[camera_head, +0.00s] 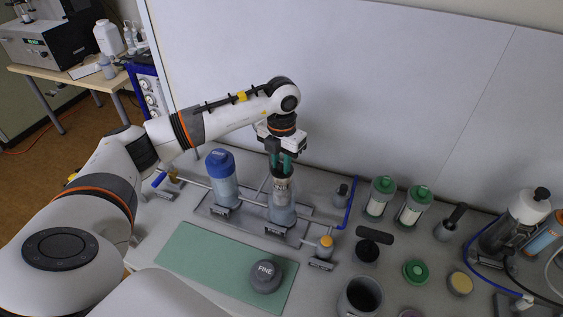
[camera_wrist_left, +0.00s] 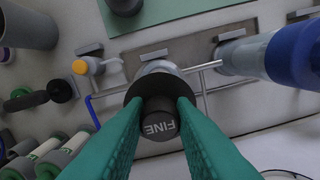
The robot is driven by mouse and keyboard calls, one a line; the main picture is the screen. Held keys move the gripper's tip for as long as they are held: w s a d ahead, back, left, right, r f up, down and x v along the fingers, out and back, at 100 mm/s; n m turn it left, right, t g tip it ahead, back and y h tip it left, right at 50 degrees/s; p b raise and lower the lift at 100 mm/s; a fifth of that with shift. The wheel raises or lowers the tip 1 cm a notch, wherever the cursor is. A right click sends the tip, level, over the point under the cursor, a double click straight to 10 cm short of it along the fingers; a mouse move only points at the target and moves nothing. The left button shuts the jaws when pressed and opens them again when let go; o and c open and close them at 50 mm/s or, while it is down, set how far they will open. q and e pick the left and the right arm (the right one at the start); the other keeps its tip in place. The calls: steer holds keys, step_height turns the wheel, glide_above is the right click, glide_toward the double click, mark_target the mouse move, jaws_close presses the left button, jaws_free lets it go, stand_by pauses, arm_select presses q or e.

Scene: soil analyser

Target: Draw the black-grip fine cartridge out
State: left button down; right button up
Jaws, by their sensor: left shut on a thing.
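My left gripper (camera_head: 281,160) is above the middle clear housing (camera_head: 282,212), pointing down, shut on the black grip of the fine cartridge. In the left wrist view its green fingers (camera_wrist_left: 157,115) sit on either side of the black grip (camera_wrist_left: 158,125), marked FINE. The cartridge (camera_head: 282,187) stands upright in line with the housing; its upper part shows above the rim, and how deep its lower end sits is hard to tell. A dark round cap (camera_head: 266,277) marked FINE lies on the green mat (camera_head: 207,262). My right gripper is not in view.
A blue-capped housing (camera_head: 222,180) stands just left of the middle one. Two green-capped cartridges (camera_head: 381,197) stand further right. A dark open cup (camera_head: 360,297) is at the front.

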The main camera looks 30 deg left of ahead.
arm_select(q)
steer(key=shift+r+p, duration=1)
steer(key=shift+r, duration=0.8)
step_height(320, 180, up, 10)
steer(key=p, duration=0.5)
steer(key=shift+f, duration=0.2)
